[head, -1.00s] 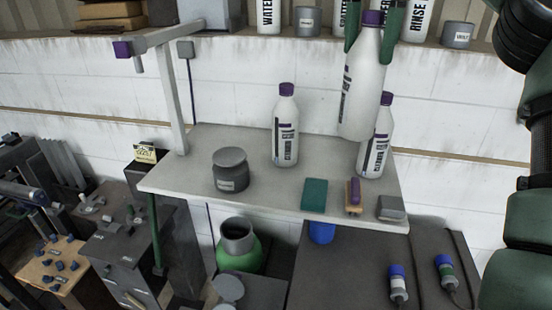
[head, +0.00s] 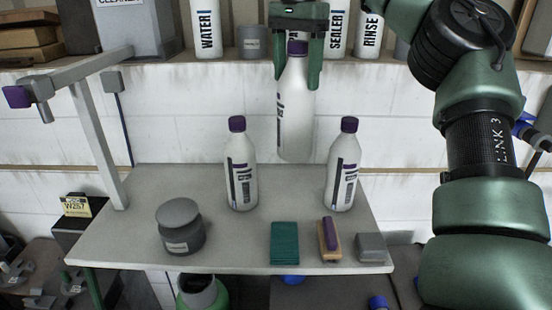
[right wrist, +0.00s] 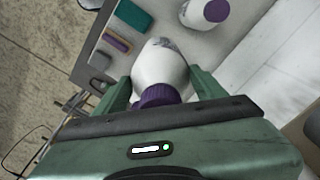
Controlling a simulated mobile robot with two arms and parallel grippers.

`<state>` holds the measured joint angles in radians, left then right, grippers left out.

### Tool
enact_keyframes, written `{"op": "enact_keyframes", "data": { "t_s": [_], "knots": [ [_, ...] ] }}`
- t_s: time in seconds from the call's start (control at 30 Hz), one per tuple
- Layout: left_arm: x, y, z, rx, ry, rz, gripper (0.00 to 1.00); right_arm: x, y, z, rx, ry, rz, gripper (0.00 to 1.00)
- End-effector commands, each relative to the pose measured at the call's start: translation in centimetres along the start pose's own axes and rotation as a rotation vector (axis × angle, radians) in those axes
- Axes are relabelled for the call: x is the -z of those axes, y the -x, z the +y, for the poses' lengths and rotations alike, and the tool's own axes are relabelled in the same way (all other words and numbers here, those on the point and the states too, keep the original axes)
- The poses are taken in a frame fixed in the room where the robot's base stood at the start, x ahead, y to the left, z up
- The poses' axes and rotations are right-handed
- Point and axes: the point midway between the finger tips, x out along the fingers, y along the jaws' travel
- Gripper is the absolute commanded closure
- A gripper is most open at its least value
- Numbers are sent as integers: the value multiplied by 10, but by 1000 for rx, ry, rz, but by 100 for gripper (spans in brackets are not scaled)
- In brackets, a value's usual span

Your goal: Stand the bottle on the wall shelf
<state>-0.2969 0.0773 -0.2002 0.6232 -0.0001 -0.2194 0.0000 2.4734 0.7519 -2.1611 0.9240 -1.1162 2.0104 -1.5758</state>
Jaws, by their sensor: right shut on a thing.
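My right gripper (head: 298,78) is shut on a white bottle (head: 295,120) with a purple cap. It holds the bottle upright in the air, in front of the white wall and just below the wall shelf's edge. The held bottle also shows in the right wrist view (right wrist: 160,68) between the green fingers. The wall shelf (head: 150,72) runs along the top of the head view. Several white bottles stand on it, among them a WATER bottle (head: 206,30) and a RINSE bottle (head: 369,30). My left gripper is not in view.
Two similar bottles stand on the grey table, one left (head: 240,170) and one right (head: 342,170). A grey jar (head: 181,228), a green block (head: 284,242), a brush (head: 329,240) and a grey block (head: 371,247) are there too. A grey cup (head: 252,42) stands on the shelf.

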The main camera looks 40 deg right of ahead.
Motion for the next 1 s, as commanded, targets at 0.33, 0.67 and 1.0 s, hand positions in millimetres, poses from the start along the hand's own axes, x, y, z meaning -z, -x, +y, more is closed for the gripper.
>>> {"op": "enact_keyframes", "data": {
  "t_s": [0.33,0.67,1.0],
  "knots": [
    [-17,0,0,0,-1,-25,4,0,-77,0,-6,2,-4,100],
    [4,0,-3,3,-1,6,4,0,-126,0,-2,0,-2,100],
    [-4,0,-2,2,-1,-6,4,0,-151,0,-4,0,-2,100]
  ]
}}
